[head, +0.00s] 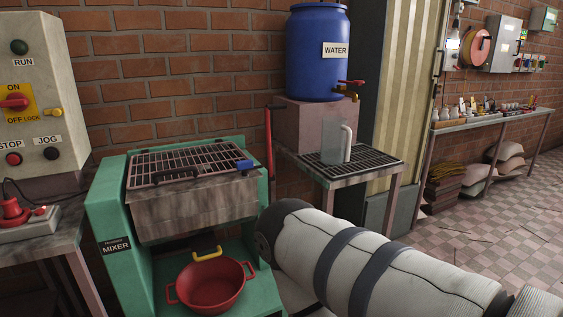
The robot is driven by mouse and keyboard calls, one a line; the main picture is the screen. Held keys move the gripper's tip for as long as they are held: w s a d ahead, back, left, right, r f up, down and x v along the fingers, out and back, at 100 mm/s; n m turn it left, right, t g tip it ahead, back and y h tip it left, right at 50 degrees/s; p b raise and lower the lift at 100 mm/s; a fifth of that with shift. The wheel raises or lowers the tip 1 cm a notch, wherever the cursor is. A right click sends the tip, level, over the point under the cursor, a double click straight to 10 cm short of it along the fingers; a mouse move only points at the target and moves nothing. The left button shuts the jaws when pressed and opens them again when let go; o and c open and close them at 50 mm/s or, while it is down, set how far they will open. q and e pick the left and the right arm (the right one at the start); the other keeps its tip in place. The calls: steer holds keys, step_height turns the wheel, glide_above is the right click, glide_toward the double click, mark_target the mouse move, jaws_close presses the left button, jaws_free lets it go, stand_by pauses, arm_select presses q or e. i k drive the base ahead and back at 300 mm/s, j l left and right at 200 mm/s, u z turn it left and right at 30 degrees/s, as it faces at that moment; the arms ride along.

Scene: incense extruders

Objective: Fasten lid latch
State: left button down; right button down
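The green mixer (105,205) stands left of centre with a grey metal trough (195,209). A grated lid (190,158) lies over the top of the trough and looks closed. A black handle (175,174) sits at the lid's front edge. A small blue part (244,166), possibly the latch, is at the lid's right front corner; I cannot tell whether it is fastened. One of my arms crosses the lower right, in front of the mixer's right side. Neither gripper is in view.
A red pot (211,287) stands below the trough. A control box (37,100) is at left. A blue water barrel (318,55) and a grated stand (352,167) holding a clear jug (332,140) are right of the mixer. Tiled floor (470,235) is open at right.

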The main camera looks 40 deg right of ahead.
mark_target(245, 165)
steer(key=z, duration=1)
